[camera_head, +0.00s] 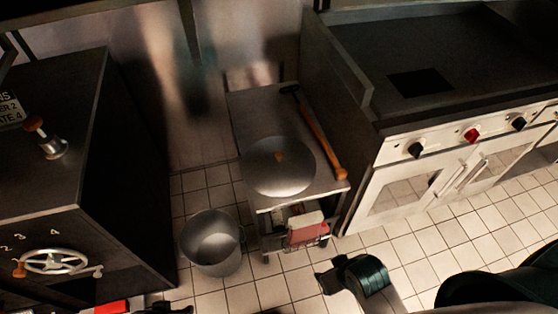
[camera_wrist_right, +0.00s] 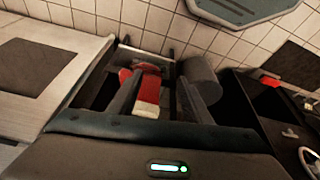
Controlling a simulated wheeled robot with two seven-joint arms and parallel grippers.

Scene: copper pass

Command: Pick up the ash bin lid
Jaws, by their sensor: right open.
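The ash bin lid (camera_head: 280,165) is a round grey metal disc with a small orange-brown knob. It lies on top of a low metal cart in the head view. The open grey ash bin (camera_head: 212,242) stands on the floor just left of the cart. My right gripper (camera_wrist_right: 158,98) is open in the right wrist view, with nothing seen held between its fingers. The lid cannot be made out in that view. My left gripper (camera_head: 172,308) shows only as a dark piece at the bottom edge of the head view, apart from the lid; its jaws cannot be read.
A long wooden-handled tool (camera_head: 316,134) lies on the cart, right of the lid. Red and white items (camera_head: 306,230) sit at the cart's front. A griddle range (camera_head: 400,150) stands to the right, a dark cabinet with a handwheel (camera_head: 55,261) to the left. Tiled floor lies in front.

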